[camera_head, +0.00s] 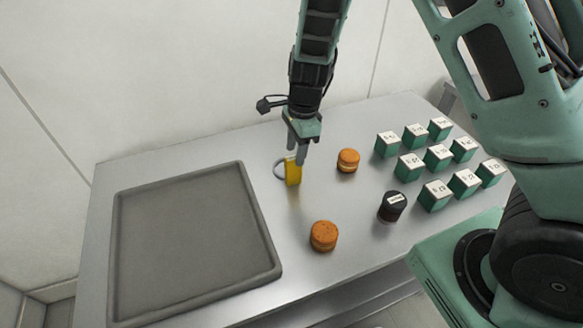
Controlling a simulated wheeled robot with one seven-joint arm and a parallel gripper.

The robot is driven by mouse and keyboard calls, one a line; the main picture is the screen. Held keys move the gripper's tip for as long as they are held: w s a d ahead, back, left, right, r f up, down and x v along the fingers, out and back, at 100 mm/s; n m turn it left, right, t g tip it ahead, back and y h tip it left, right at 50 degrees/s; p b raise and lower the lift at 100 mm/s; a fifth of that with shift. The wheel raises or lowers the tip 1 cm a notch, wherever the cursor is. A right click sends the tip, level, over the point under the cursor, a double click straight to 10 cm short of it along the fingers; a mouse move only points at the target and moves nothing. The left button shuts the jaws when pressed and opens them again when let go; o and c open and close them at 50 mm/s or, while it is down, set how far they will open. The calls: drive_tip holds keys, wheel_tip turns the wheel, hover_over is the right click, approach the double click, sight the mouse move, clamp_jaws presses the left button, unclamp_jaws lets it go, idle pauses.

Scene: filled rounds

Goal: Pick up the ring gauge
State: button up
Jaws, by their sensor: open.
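The ring gauge shows as a grey ring with a yellow part (293,174), on the metal table right of the tray. The grey ring sticks out to the left of the yellow part. My gripper (297,156) is open, pointing down, right at the top of the yellow part. Its fingers overlap the gauge's upper end in this view. I cannot tell whether they touch it or stand on both sides of it.
A large grey tray (122,255) fills the table's left side. Orange-brown filled rounds stand behind right (348,161) and in front (323,236) of the gauge. A dark labelled jar (391,207) and several green labelled blocks (438,158) stand at right.

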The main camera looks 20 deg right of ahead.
sight(293, 183)
drive_tip(key=shift+w+a+f+p, duration=0.15)
drive_tip(key=shift+f+p, duration=0.25)
drive_tip(key=shift+f, duration=1.55)
drive_tip(key=shift+w+a+f+p, duration=0.15)
drive_tip(key=shift+f+p, duration=0.25)
drive_tip(key=shift+f, duration=1.5)
drive_tip(key=shift+s, duration=0.1)
clamp_jaws()
